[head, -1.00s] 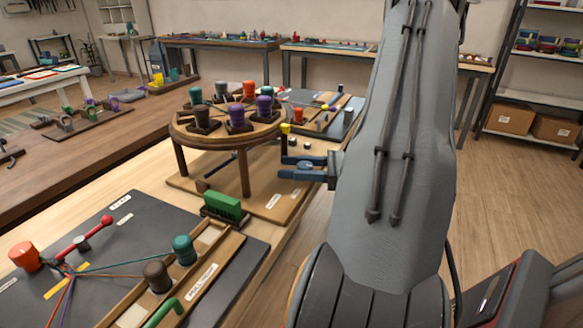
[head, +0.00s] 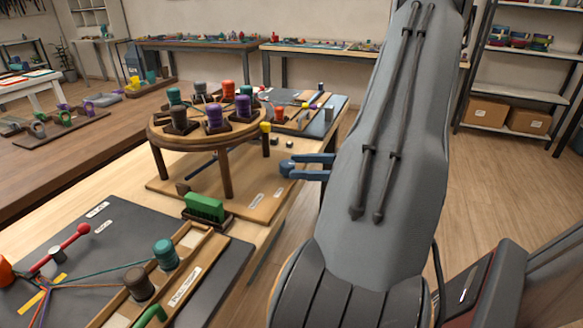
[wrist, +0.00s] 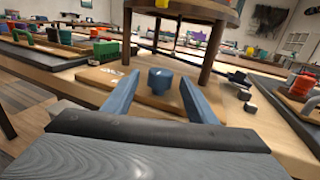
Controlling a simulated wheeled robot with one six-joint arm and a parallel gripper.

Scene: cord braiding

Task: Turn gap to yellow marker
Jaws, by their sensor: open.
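The round wooden disk (head: 165,130) stands on dark legs on the bench and carries several upright spools, among them a purple spool (head: 213,116) and an orange spool (head: 228,89). I cannot make out which place on it is the gap. The yellow marker (head: 265,126) is at its right edge; a yellow piece (wrist: 162,4) also shows at the top of the wrist view. My gripper (head: 297,166) is open, low to the right of the disk. A blue knob (wrist: 160,80) stands between its fingertips, with room on both sides; it also shows in the head view (head: 287,168).
A green brush-like block (head: 204,206) stands in front of the disk. Nearer is a dark mat (head: 60,230) with cords and a red-tipped lever (head: 62,245). Small dark blocks (wrist: 243,94) lie right of the knob in the wrist view.

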